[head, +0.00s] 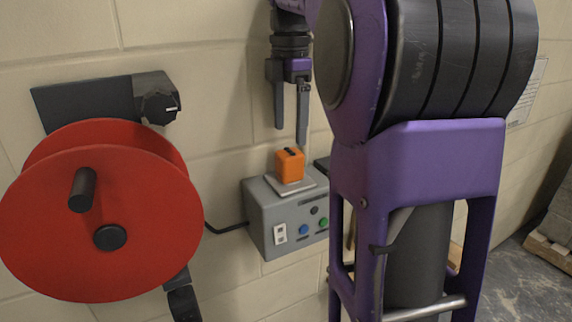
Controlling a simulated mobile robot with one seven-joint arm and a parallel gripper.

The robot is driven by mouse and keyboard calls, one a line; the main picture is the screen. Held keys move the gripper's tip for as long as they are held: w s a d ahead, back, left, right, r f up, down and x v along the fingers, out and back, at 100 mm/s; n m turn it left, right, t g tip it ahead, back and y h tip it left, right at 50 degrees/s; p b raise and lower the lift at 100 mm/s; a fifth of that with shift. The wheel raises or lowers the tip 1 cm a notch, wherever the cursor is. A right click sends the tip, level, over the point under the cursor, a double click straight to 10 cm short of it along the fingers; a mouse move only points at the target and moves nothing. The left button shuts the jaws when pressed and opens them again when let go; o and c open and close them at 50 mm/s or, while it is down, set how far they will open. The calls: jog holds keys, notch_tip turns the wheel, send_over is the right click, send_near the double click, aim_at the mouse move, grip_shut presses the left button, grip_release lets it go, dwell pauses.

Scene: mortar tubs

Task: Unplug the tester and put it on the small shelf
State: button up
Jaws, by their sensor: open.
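An orange block (289,166) with a dark mark on top, which looks like the tester, stands upright on a light plate on top of a grey control box (262,223). Whether it is plugged in there cannot be seen. My gripper (291,134) points down just above the orange block, fingers apart, with nothing between them. Its fingertips appear clear of the block. A dark flat edge (322,165) just right of the block may be the small shelf; my arm hides most of it.
A large red reel (100,215) with a dark handle hangs on the block wall at the left, below a dark bracket (95,101). A black cable (226,228) runs from the reel side to the grey box. My purple arm covers the right middle. A pallet (550,250) stands far right.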

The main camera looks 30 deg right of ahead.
aim_at(290, 151)
jog(key=shift+f+b, duration=1.15)
jog(key=shift+f, duration=3.35)
jog(key=shift+p, duration=0.5)
jog(key=shift+c, duration=0.3)
grip_shut()
jog(key=shift+r, duration=0.15)
jog(key=shift+r+p, duration=0.65)
jog(key=shift+r, duration=2.25)
